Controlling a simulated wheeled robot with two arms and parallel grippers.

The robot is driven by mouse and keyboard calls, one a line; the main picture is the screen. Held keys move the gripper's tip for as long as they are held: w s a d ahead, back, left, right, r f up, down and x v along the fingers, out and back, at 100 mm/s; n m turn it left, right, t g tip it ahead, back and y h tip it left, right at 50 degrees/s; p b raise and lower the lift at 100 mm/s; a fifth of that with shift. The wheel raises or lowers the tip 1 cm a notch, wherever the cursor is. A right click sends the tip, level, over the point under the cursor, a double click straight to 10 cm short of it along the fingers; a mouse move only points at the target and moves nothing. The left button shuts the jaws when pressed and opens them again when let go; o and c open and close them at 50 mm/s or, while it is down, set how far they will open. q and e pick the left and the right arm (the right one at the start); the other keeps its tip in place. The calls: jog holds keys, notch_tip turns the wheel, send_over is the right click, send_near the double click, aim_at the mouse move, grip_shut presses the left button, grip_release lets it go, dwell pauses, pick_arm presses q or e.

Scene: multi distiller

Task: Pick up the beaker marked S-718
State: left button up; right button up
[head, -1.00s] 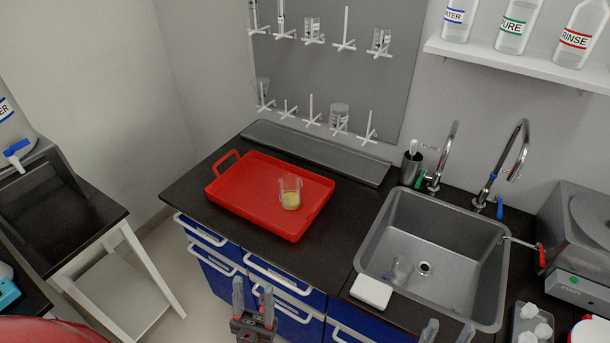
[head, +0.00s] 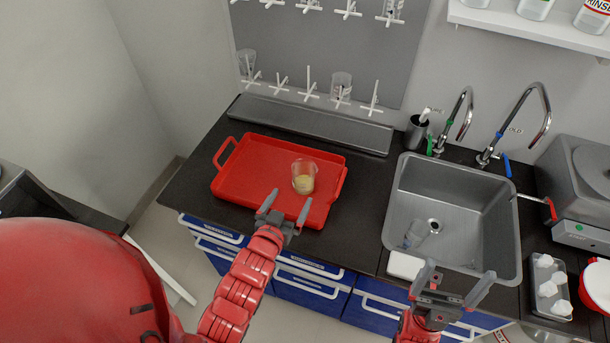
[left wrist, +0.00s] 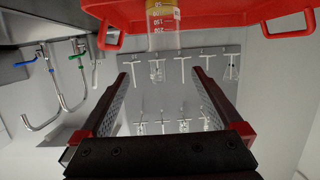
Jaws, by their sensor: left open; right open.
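A clear beaker (head: 303,177) with yellowish contents stands upright on the red tray (head: 222,183), toward its right side. My right gripper (head: 457,279) is open and empty in front of the sink.
The sink (head: 470,252) holds a small glass piece (head: 416,234). A pegboard (head: 310,45) with hanging glassware stands behind the tray, above a grey trough (head: 310,123). A white block (head: 405,265) lies at the sink's front left. The dark counter (head: 355,215) between tray and sink is clear.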

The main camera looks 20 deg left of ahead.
aim_at(301, 183)
pick_arm(q)
jog(key=shift+g, duration=0.7)
jog(key=x, duration=0.3)
jog(key=f+x, duration=0.1)
jog(key=x, duration=0.6)
jog(key=shift+a+f+p, duration=0.35)
jog(key=shift+f, duration=0.1)
jog(key=shift+w+f, duration=0.3)
jog(key=shift+w, duration=0.1)
jog(key=shift+w+f+p, duration=0.15)
jog(key=shift+w+p, duration=0.4)
jog(key=shift+p, duration=0.2)
jog(key=p+x, duration=0.1)
jog(key=x, duration=0.1)
jog(key=shift+w+a+f+p, duration=0.1)
jog(key=shift+w+f+p, duration=0.15)
jog(key=shift+f+p, duration=0.1)
jog(key=shift+w+f, duration=0.4)
jog(key=shift+w, duration=0.15)
jog(key=shift+c, duration=0.2)
